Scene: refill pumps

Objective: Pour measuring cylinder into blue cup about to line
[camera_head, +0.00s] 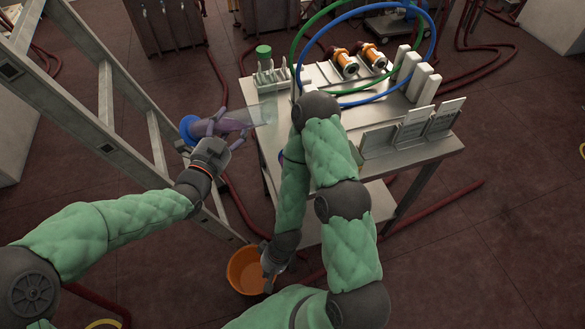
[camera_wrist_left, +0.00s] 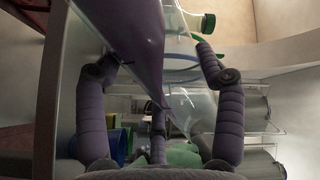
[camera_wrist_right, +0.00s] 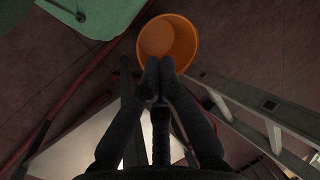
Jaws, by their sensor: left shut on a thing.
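The clear measuring cylinder (camera_head: 222,125), with purple liquid and a blue base, lies tilted far over, close to level. Its base points left and its mouth points right toward the table's left edge. My left gripper (camera_head: 215,132) is shut on it. In the left wrist view its purple liquid (camera_wrist_left: 140,40) runs between the fingers. A small blue patch (camera_head: 281,157) shows beside my right arm; I cannot tell whether it is the blue cup, which is otherwise hidden. My right gripper (camera_wrist_right: 160,66) is shut and empty, low, seen over the orange bucket.
The orange bucket (camera_head: 243,272) stands on the floor. The metal table (camera_head: 375,172) carries hoses, brass fittings, white blocks, grey panels and a green-capped bottle (camera_head: 264,56). A ladder (camera_head: 110,85) stands at the left. My right arm crosses before the table.

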